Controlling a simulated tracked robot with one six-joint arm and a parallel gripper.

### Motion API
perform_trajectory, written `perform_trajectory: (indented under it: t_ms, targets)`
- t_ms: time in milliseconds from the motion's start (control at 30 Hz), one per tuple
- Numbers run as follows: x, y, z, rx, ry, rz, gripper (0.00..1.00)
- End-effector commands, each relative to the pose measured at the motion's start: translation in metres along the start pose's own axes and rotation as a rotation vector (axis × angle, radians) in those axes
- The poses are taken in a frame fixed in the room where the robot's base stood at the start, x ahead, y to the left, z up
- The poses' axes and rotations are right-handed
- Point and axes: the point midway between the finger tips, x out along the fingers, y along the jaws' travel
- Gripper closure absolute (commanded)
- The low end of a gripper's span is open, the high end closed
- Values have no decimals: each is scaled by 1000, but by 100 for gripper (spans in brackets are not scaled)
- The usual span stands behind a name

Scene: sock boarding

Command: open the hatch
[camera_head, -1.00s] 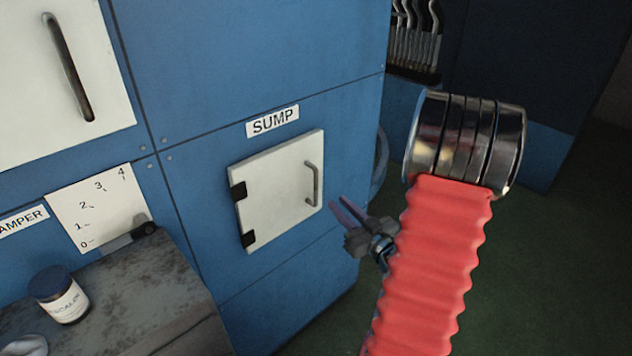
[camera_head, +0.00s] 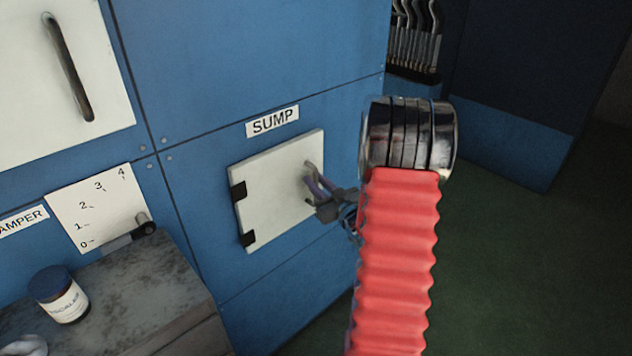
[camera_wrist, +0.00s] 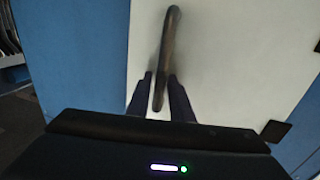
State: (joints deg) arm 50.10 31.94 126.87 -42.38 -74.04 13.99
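The hatch (camera_head: 268,195) is a white square door under a SUMP label on the blue cabinet. It lies closed against the panel, with two black hinges on its left side. Its metal bar handle (camera_head: 308,168) is near the right edge, partly covered by my gripper (camera_head: 315,185) in the head view. In the wrist view the handle (camera_wrist: 168,45) runs down between the two dark fingers of my gripper (camera_wrist: 160,78). The fingers are apart, one on each side of the bar, with small gaps; no firm grip shows.
My red ribbed arm fills the right of the head view. A worn grey bench (camera_head: 150,285) at lower left carries a jar (camera_head: 60,297). Above it is a numbered damper plate (camera_head: 85,210) with a lever. Green floor (camera_head: 500,270) lies open to the right.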

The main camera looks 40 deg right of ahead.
Motion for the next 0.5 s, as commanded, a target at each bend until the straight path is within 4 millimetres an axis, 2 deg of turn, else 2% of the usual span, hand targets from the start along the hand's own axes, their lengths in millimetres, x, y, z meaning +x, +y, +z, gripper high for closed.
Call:
perform_trajectory:
  t_ms: [300, 500]
  targets:
    - [3, 0, 0, 0, 0, -1, 80]
    - [3, 0, 0, 0, 0, -1, 93]
